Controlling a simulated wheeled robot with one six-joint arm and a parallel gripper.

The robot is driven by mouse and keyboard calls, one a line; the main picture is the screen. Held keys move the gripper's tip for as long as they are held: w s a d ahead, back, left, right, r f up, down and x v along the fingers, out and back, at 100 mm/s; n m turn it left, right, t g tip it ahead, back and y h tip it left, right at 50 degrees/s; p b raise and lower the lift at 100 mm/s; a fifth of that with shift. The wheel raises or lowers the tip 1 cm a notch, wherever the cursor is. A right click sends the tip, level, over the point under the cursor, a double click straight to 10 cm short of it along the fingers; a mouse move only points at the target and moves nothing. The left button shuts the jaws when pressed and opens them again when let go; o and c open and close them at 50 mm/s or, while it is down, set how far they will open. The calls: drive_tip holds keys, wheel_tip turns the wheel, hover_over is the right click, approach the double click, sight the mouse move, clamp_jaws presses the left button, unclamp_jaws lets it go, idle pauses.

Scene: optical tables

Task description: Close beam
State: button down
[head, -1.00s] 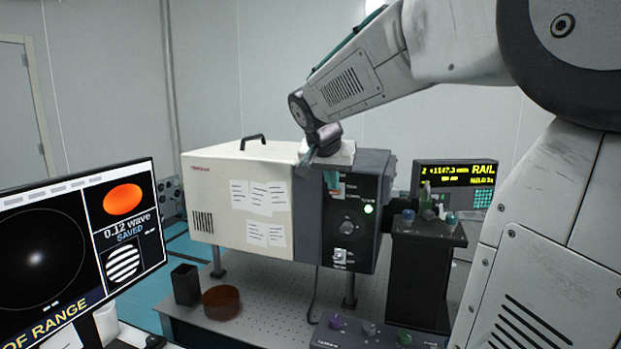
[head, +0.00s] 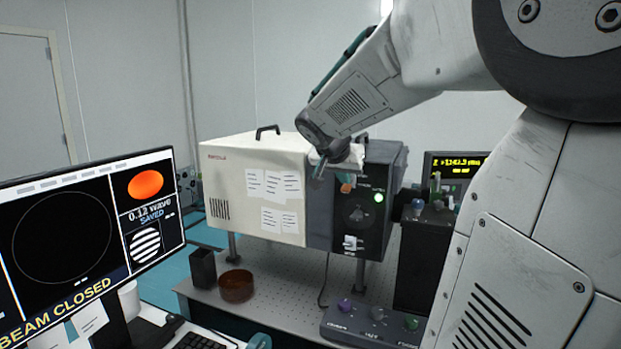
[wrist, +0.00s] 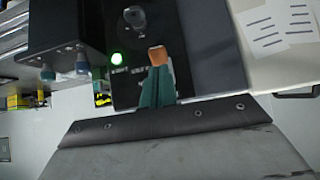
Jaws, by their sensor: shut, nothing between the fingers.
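The laser or instrument box has a cream body (head: 235,195) and a dark control panel (head: 375,225) with a lit green lamp (head: 378,198), a round knob and a lower switch. My gripper (head: 346,178) is at the upper part of this panel. In the wrist view its teal fingers (wrist: 157,86) are together with nothing seen between them, and an orange piece (wrist: 157,55) shows right at their tips. I cannot tell whether they touch it. The monitor (head: 75,235) reads "BEAM CLOSED" and its large round field is dark.
A dark cup (head: 202,268) and a brown round dish (head: 236,286) stand on the perforated table (head: 285,270). A control box with coloured knobs (head: 372,325) is in front. A black block (head: 425,260) and a yellow-text display (head: 455,163) are at the right.

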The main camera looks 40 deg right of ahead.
drive_tip(key=shift+w+d+r, duration=0.1)
drive_tip(key=shift+d+r, duration=0.05)
drive_tip(key=shift+d, duration=0.1)
drive_tip(key=s+a+r, duration=0.4)
drive_tip(key=a+r, duration=0.2)
drive_tip(key=a, duration=0.4)
drive_tip(key=shift+s+a, duration=0.3)
drive_tip(key=shift+s, duration=0.1)
idle(0.3)
